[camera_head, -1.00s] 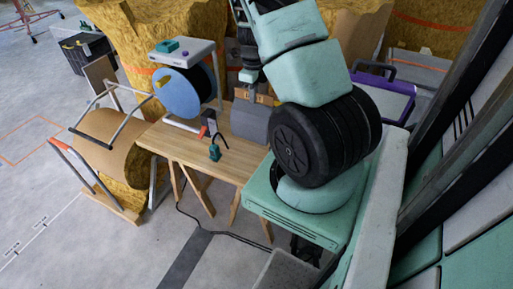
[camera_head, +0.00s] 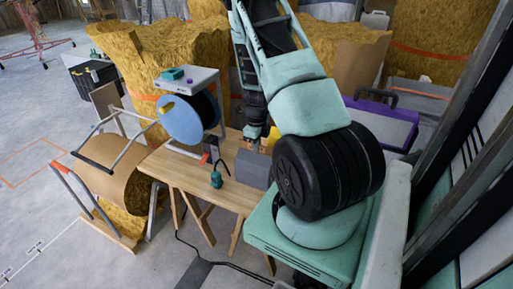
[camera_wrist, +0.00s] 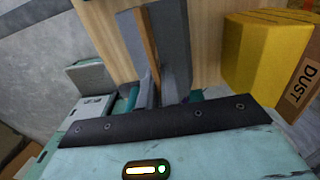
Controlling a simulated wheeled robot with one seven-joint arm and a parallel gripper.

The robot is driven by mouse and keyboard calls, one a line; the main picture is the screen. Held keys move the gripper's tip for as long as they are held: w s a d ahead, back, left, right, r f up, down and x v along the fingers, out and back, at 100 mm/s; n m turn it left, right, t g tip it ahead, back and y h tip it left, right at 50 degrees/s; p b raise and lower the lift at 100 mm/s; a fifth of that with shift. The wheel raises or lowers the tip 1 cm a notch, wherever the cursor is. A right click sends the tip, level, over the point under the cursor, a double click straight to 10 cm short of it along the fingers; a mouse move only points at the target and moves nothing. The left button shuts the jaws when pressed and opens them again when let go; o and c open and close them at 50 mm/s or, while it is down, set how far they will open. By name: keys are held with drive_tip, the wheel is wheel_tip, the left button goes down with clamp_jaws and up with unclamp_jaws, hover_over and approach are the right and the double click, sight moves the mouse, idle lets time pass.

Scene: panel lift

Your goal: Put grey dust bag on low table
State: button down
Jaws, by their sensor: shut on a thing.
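The grey dust bag (camera_head: 252,169) with a brown strip along it is at the right part of the wooden table (camera_head: 200,178). In the wrist view the grey bag (camera_wrist: 176,42) stretches away from my gripper (camera_wrist: 162,97), with wood behind it. My gripper is shut on its near end; the arm partly hides this in the head view, where my gripper (camera_head: 255,140) is at the bag's top. Whether the bag touches the tabletop cannot be told. A yellow bag (camera_wrist: 258,55) with a brown card marked DUST is beside it, to the right in the wrist view.
A small teal item (camera_head: 216,180) and a dark upright item stand on the table, left of the grey bag. A white stand (camera_head: 187,80) with a blue disc (camera_head: 180,120) is at the table's back left. A purple case (camera_head: 385,122) is at the right.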

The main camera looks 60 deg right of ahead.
drive_tip(key=shift+f, duration=0.35)
drive_tip(key=c, duration=1.6)
unclamp_jaws()
